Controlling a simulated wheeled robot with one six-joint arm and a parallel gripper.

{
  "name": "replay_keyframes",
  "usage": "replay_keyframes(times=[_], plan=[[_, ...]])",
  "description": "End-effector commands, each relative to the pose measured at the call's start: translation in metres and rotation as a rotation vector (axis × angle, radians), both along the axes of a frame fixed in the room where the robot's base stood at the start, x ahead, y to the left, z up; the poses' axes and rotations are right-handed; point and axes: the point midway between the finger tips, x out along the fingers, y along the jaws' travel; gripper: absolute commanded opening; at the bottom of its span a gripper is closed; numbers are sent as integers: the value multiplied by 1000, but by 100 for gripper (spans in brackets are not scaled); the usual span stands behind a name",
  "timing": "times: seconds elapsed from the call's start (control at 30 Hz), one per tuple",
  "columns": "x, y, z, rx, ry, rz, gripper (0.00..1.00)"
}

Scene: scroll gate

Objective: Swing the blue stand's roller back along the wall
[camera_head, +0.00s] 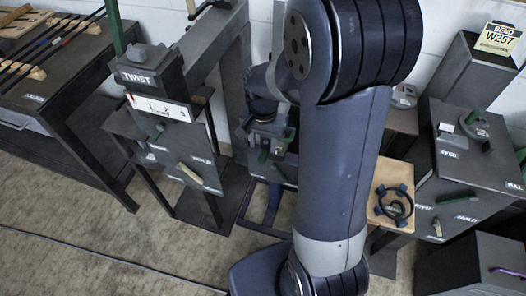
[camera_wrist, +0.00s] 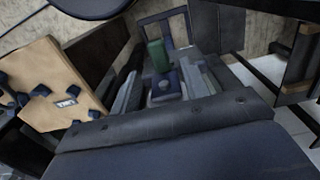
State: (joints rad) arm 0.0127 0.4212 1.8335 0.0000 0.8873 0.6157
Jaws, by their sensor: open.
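The blue stand (camera_head: 271,206) is low, behind and left of my arm in the head view, and the arm hides part of it. A dark block with green handles (camera_head: 265,156) sits above its base. In the wrist view a blue frame (camera_wrist: 148,27) shows at the top, with a green upright grip (camera_wrist: 157,55) in front of it. My gripper (camera_wrist: 162,88) is open, its two grey fingers on either side of a small dark-blue knobbed part. I cannot tell whether they touch it. I cannot make out the roller for certain in either view.
The TWIST machine (camera_head: 150,78) stands close left of the stand. A bench with rods (camera_head: 50,60) is far left. Open floor (camera_head: 70,255) lies front left.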

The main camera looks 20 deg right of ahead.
Motion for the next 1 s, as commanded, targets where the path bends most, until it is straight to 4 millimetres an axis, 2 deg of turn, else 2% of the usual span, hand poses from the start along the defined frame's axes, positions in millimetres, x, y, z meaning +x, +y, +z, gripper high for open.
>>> replay_keyframes(times=[0.03, 0.1, 0.3, 0.67, 1.0], plan=[[-1, 0, -12, 0, 5, 0, 44], [-1, 0, -24, 0, 5, 0, 44], [0, 0, -45, 0, 2, 0, 44], [0, 0, -50, 0, 0, 0, 44], [0, 0, -50, -1, -1, 0, 17]])
